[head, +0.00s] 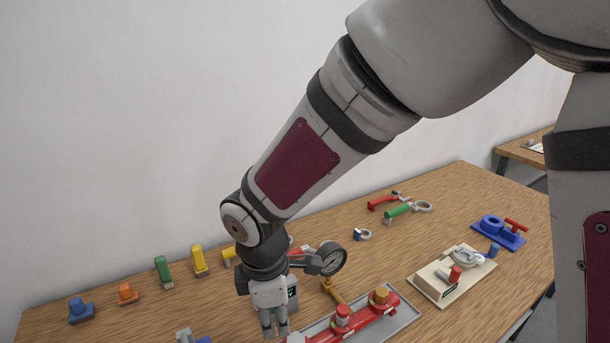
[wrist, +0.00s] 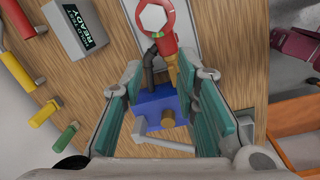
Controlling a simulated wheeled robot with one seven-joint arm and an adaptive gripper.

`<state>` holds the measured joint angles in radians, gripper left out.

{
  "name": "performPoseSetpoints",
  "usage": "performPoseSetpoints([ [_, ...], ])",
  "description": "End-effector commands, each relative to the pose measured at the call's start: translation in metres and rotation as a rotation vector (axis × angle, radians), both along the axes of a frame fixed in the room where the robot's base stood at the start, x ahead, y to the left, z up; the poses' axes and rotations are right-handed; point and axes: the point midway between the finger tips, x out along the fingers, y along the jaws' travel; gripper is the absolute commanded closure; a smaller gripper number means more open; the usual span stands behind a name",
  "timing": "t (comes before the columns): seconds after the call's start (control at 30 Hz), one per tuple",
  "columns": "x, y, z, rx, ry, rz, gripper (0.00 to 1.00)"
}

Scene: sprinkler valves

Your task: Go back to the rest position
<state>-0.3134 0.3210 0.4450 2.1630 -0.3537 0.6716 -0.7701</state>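My gripper (head: 277,332) points down over the near part of the wooden table in the head view. In the wrist view its two teal-padded fingers stand apart with a gap between the tips (wrist: 160,76), so it is open. A blue block (wrist: 149,108) with a brass knob and a grey lever shows between and beyond the fingers. It appears apart from the pads, but its distance below them is hard to tell. A red valve assembly (head: 365,322) on a grey tray (head: 403,325) lies right of my gripper; its red end (wrist: 184,42) shows beyond the fingers in the wrist view.
A grey box with a lettered label (wrist: 75,30) stands close to my gripper. Blue (head: 80,312), orange (head: 126,294), green (head: 163,270) and yellow (head: 199,262) pieces line the left. A cream board (head: 432,283) and blue valve stand (head: 510,238) are right. A white wall rises behind.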

Motion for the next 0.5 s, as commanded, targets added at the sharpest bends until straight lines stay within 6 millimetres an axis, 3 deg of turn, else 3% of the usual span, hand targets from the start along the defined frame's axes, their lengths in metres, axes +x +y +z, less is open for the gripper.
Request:
performPoseSetpoints([
  [0.03, 0.006, -0.019, 0.019, 0.002, -0.038, -0.09, 0.72],
  [0.2, 0.011, -0.079, 0.071, 0.028, -0.128, -0.411, 0.72],
  [0.5, -0.019, -0.171, 0.144, 0.159, -0.254, -0.973, 0.72],
])
